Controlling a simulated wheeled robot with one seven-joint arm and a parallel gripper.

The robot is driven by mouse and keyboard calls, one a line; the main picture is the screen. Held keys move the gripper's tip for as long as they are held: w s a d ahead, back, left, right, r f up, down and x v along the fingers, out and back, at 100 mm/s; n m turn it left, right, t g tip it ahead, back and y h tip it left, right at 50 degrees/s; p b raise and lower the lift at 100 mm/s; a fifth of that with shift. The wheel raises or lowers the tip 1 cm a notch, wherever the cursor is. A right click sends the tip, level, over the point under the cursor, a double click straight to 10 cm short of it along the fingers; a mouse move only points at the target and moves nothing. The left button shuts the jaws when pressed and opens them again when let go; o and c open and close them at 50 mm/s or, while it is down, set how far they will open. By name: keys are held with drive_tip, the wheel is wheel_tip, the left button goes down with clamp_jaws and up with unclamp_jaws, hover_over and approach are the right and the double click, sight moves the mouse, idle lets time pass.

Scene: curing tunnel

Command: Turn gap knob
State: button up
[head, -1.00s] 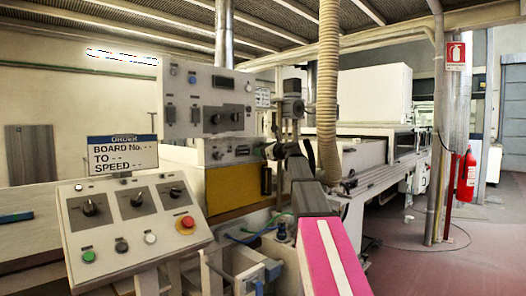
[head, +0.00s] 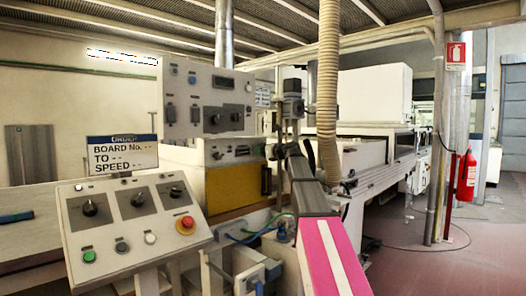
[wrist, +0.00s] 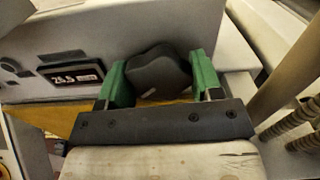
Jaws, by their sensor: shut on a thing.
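The gap knob (wrist: 158,72) is a dark, rounded-lobed knob on the grey machine face in the wrist view. My gripper (wrist: 160,82) has its two green fingers on either side of the knob, shut on it. A small display (wrist: 72,74) reading about 26.5 is left of the knob. In the head view, my gripper (head: 272,151) is at the right end of the grey panel (head: 217,153) above a yellow front. The knob is hidden there by my gripper.
A sloped console (head: 140,240) with several knobs and a red stop button (head: 187,222) stands at left. An upright control box (head: 208,103) is above the panel. A ribbed hose (head: 328,90) hangs close to my arm. Open floor (head: 440,270) lies at right.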

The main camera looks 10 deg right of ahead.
drive_tip(key=o, duration=0.9)
drive_tip(key=shift+f, duration=0.1)
drive_tip(key=shift+s+d, duration=0.1)
drive_tip(key=v, duration=1)
drive_tip(key=shift+s+d, duration=0.15)
drive_tip(key=shift+s, duration=0.1)
